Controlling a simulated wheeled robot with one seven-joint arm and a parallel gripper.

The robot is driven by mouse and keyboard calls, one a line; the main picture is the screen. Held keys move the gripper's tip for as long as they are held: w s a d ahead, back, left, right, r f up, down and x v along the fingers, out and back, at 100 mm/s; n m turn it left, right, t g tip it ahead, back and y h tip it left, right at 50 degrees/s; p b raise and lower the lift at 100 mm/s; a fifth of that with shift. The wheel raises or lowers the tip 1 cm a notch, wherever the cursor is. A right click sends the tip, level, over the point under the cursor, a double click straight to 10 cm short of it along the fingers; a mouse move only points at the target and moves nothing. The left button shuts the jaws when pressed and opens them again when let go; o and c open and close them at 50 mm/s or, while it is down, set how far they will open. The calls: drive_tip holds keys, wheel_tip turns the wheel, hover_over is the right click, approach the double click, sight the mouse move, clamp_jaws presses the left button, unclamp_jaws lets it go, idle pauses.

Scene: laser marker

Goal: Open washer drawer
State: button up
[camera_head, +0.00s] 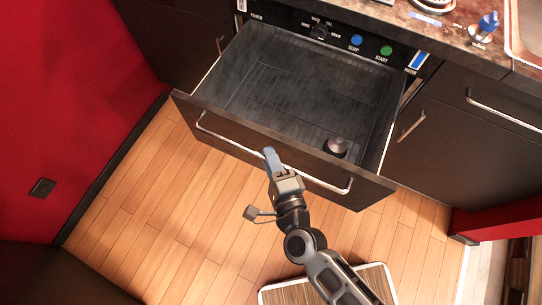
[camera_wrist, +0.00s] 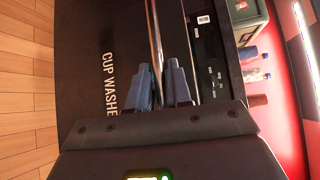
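The dark washer drawer (camera_head: 180,104) is pulled far out from the front below the control panel in the head view. Its long silver handle (camera_head: 225,138) runs across the drawer front. My gripper (camera_head: 269,154) is at the middle of this handle. In the wrist view the handle (camera_wrist: 154,35) runs up from between my two blue-grey fingers (camera_wrist: 159,82), which look closed on it. The drawer front beside it reads "CUP WASHE", the rest hidden.
The control panel (camera_head: 290,24) has a dial, blue and green buttons. A counter (camera_head: 430,30) with a blue-topped item (camera_head: 488,22) is at upper right. A red wall (camera_head: 60,90) stands left. A wood-topped board (camera_head: 285,294) lies near my arm. Wooden floor (camera_head: 160,210) is clear left.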

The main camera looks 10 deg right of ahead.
drive_tip(key=shift+o, duration=1.3)
drive_tip(key=b+v, duration=0.1)
drive_tip(key=v, duration=0.6)
drive_tip(key=shift+s, duration=0.4)
drive_tip(key=shift+d+r, duration=0.1)
drive_tip(key=s+d+r+n+h, duration=0.1)
drive_tip(key=s+d+r+n, duration=0.6)
drive_tip(key=s+r+n, duration=0.1)
drive_tip(key=s+d+r+n+g+h, duration=0.1)
drive_tip(key=s+d+r+n, duration=0.7)
drive_tip(key=s+r, duration=0.3)
drive_tip(key=shift+d+r+n+h, duration=0.15)
drive_tip(key=shift+r+n+h, duration=0.35)
drive_tip(key=shift+n, duration=0.3)
